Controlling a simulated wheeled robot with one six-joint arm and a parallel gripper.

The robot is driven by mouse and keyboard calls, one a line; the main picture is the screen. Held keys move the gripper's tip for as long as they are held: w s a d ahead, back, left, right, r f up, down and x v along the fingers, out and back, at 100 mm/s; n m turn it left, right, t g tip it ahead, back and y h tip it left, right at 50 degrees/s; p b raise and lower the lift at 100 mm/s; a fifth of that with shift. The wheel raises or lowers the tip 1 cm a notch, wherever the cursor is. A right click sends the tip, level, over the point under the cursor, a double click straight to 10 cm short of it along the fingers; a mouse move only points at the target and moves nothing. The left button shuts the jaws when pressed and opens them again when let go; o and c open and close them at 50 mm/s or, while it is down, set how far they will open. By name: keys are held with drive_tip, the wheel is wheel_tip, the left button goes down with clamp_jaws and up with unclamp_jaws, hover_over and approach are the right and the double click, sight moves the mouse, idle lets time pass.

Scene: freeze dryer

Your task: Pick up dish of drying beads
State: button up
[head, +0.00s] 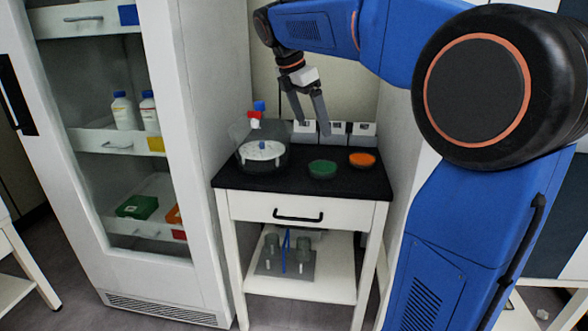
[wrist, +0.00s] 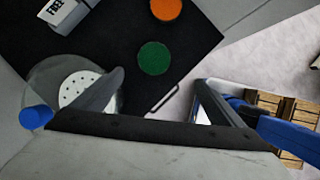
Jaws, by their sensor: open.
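Two shallow round dishes stand on the black bench top, one with green contents (head: 322,169) and one with orange contents (head: 362,159). I cannot tell from the pictures which is the dish of drying beads. The green dish (wrist: 154,58) is near the middle of the wrist view, and the orange dish (wrist: 166,9) is at its top edge. My gripper (head: 312,128) is open and empty, pointing down above the bench. Its fingers also show in the wrist view (wrist: 160,82), apart from both dishes.
A clear chamber with a white perforated plate (head: 262,151) stands left of the dishes. White boxes (head: 336,131) line the back of the bench top (head: 290,183). A tall glass-fronted cabinet (head: 205,100) is on the left. The bench front between the dishes and edge is clear.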

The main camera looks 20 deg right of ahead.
drive_tip(key=w, duration=0.1)
hover_over(323, 166)
drive_tip(key=a, duration=0.2)
drive_tip(key=shift+n, duration=0.3)
drive_tip(key=f, duration=1.1)
drive_tip(key=shift+s+a, duration=0.15)
drive_tip(key=shift+s, duration=0.05)
drive_tip(key=shift+x, duration=2.6)
drive_tip(key=shift+w, duration=0.15)
drive_tip(key=shift+c, duration=0.4)
drive_tip(key=c, duration=1.1)
drive_tip(key=shift+r, duration=0.1)
